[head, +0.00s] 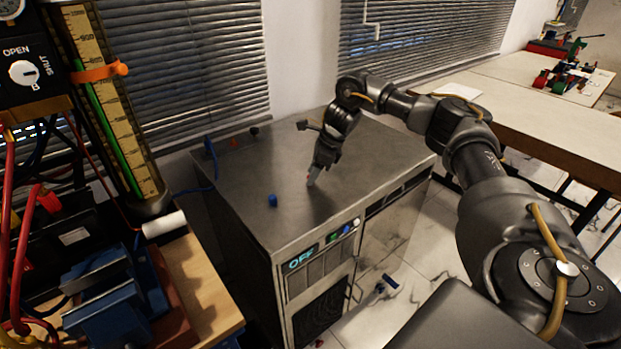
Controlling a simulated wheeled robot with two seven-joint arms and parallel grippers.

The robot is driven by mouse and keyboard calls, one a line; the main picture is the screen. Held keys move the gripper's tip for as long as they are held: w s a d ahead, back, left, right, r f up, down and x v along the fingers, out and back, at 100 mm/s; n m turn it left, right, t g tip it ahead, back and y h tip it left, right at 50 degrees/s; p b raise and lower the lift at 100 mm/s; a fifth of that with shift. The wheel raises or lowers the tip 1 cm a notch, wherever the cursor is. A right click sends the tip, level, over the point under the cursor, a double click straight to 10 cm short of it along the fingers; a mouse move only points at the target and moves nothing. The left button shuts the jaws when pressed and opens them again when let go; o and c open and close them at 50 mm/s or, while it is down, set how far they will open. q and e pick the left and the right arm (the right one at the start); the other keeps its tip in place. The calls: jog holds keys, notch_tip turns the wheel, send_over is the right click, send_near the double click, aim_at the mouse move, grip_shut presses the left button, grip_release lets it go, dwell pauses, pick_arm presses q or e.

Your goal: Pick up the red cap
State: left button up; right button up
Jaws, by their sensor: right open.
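My right gripper (314,177) points down at the top of the metal cabinet (240,185), near its middle. Its jaws are open, though the gap is hard to see at this size. A small speck of red, which looks like the red cap (309,178), shows right at the fingertips. The fingers hide most of it, and I cannot tell if they touch it. A small blue cap (272,200) stands on the cabinet top, left of and nearer than the gripper. My left gripper is out of view.
A gauge column (118,110) with a green tube, red cables (8,200) and a blue vise (105,300) crowd the left. A blue cable (210,160) and an orange-red item (233,142) are at the cabinet's back left. The cabinet top is otherwise mostly clear.

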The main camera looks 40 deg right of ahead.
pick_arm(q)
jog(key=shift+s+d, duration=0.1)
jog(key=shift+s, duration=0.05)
pick_arm(e)
jog(key=shift+a+f, duration=0.1)
jog(key=shift+f, duration=0.2)
jog(key=shift+c, duration=0.5)
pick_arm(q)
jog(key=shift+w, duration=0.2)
pick_arm(e)
grip_shut()
